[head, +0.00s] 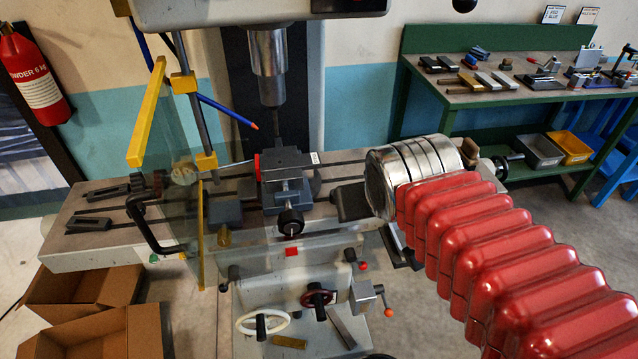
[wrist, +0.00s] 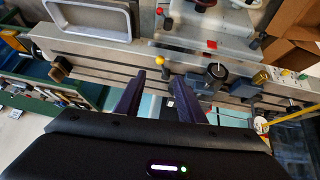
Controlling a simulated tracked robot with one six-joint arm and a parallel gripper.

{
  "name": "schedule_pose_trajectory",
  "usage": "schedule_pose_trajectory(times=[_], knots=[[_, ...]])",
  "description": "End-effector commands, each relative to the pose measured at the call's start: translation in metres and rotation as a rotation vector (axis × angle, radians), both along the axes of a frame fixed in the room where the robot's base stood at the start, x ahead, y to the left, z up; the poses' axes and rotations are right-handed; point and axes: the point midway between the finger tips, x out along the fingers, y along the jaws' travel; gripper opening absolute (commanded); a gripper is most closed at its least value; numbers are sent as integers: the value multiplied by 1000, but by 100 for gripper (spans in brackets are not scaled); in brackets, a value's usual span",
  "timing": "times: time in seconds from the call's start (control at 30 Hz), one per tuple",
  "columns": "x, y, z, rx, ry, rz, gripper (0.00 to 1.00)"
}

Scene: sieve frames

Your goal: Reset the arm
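My gripper (wrist: 155,92) shows in the wrist view as two dark fingers standing apart, with nothing held between them. Beyond the fingers is the grey table of a milling machine, with a small yellow knob (wrist: 160,61) appearing close to the gap. In the head view my arm, in a red ribbed sleeve with a silver banded end, reaches from the lower right over the right part of the machine table (head: 345,170). I cannot make out the fingers clearly there.
The machine's vise (head: 287,165) sits below the spindle (head: 268,65), beside a clear guard (head: 150,200) with yellow bars. Handwheels (head: 318,297) stick out in front. Cardboard boxes (head: 85,285) stand lower left. A green bench (head: 450,97) with tools is at back right. Floor is open at right.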

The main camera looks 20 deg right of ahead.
Motion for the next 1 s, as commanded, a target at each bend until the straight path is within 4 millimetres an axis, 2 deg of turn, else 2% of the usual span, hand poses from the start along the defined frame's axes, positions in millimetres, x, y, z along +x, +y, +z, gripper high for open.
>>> schedule_pose_trajectory(times=[0.03, 0.1, 0.23, 1.0], knots=[[-15, 19, -4, 28, 29, 41, 36], [-31, 38, -10, 59, 68, 84, 36], [-48, 55, -16, 91, 110, 128, 36], [-50, 56, -17, 94, 115, 131, 36]])
